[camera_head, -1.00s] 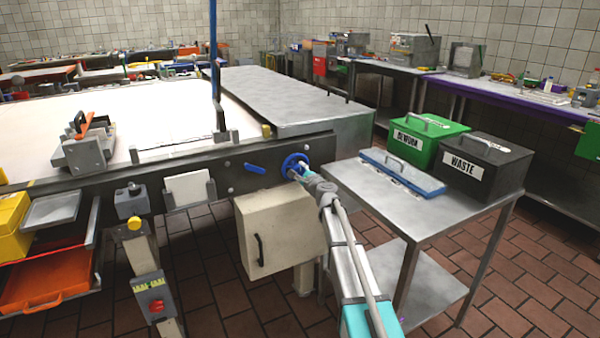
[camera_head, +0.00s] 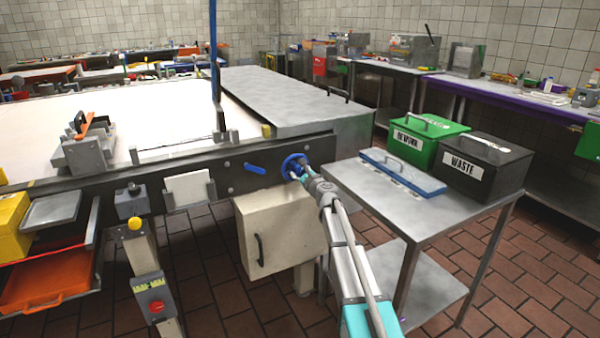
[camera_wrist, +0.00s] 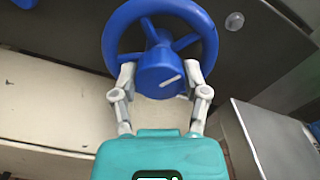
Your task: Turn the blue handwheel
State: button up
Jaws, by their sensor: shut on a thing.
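The blue handwheel (camera_head: 292,165) is mounted on the dark front rail of the machine, near its right end. In the wrist view the handwheel (camera_wrist: 205,28) shows a round rim, spokes and a blue hub (camera_wrist: 158,72) with a white line slanting up to the right. My gripper (camera_wrist: 160,88) has one finger on each side of the hub, below the rim's centre, and is shut on it. In the head view my gripper (camera_head: 303,174) reaches the wheel from the lower right and hides part of it.
A blue lever (camera_head: 255,169) sits on the rail left of the wheel. A beige cabinet (camera_head: 280,235) hangs below.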

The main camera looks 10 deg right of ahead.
jog(key=o, duration=1.1)
jog(key=shift+o, duration=0.2)
jog(key=v, duration=1.2)
